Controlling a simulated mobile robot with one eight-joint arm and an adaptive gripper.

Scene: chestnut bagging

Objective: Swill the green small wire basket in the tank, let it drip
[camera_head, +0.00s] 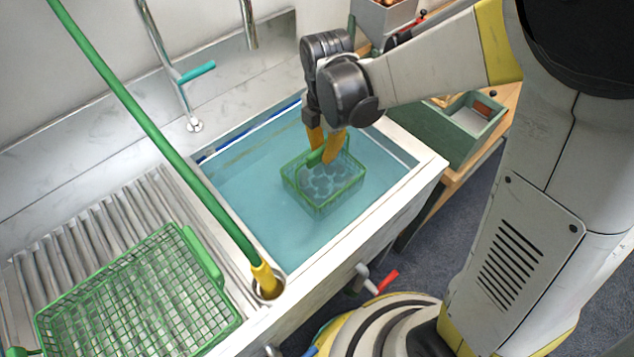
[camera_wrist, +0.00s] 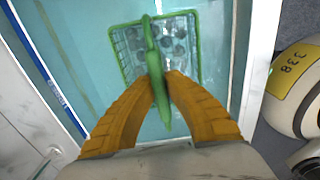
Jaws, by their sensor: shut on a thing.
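The green small wire basket (camera_head: 324,184) is in the water of the tank (camera_head: 300,105), near its middle right. It looks partly under the surface; how deep I cannot tell. Roundish grey shapes, dim through the water, show inside it. My gripper (camera_head: 325,150) is shut on the basket's green handle, with its yellow fingers above the basket. In the wrist view the fingers of my gripper (camera_wrist: 162,82) pinch the green handle, and the small basket (camera_wrist: 130,65) hangs below it.
A larger green wire basket (camera_head: 130,310) lies on the ribbed drainboard (camera_head: 60,240) to the left. A green hose (camera_head: 150,120) crosses the tank's left rim. A tap (camera_head: 180,85) stands behind. A green box (camera_head: 455,130) sits on a wooden bench at right.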

